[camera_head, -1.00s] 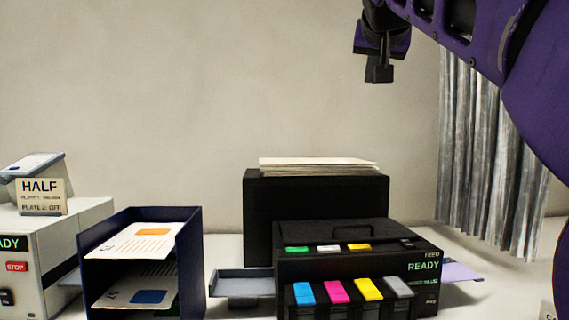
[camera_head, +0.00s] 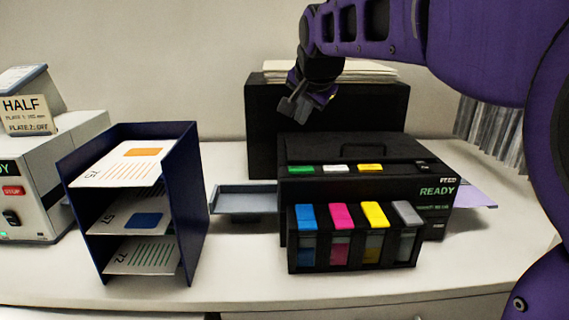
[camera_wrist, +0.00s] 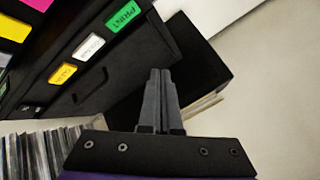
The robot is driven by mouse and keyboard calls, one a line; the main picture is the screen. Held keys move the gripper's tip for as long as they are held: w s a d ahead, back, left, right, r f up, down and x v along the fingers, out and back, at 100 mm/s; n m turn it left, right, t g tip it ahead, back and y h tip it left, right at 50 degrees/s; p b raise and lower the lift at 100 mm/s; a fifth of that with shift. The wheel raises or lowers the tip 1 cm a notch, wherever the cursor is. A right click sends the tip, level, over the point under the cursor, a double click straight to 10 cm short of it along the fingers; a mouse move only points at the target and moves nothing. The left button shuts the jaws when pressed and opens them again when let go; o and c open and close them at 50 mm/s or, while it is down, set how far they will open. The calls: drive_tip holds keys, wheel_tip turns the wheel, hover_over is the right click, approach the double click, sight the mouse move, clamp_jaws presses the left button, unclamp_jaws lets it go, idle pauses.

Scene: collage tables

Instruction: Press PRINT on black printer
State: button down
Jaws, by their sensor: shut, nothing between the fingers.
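The black printer (camera_head: 345,152) stands on the table, with a green READY text on its right front. Its green button (camera_head: 301,168) is at the left of a row with a white and a yellow button. In the wrist view the green PRINT button (camera_wrist: 124,16) is readable at the top, left of my fingers. My gripper (camera_head: 292,109) is shut and empty. It is in the air above the printer's rear left, in front of the tall black box in the head view. The wrist view shows its fingertips (camera_wrist: 160,72) together, apart from the button.
The tall black box (camera_head: 262,125) behind the printer carries a paper stack (camera_head: 385,70). Ink tanks (camera_head: 340,218) stand at the printer's front. A grey tray (camera_head: 243,199) projects left. A dark blue paper rack (camera_head: 193,200) and a white machine (camera_head: 45,170) stand farther left.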

sight(301, 171)
drive_tip(key=shift+f, duration=0.1)
wheel_tip(301, 171, down, 9)
drive_tip(key=b, duration=0.5)
drive_tip(key=shift+r+b, duration=0.2)
drive_tip(key=shift+b, duration=0.2)
idle(1.8)
drive_tip(key=shift+f+b, duration=0.4)
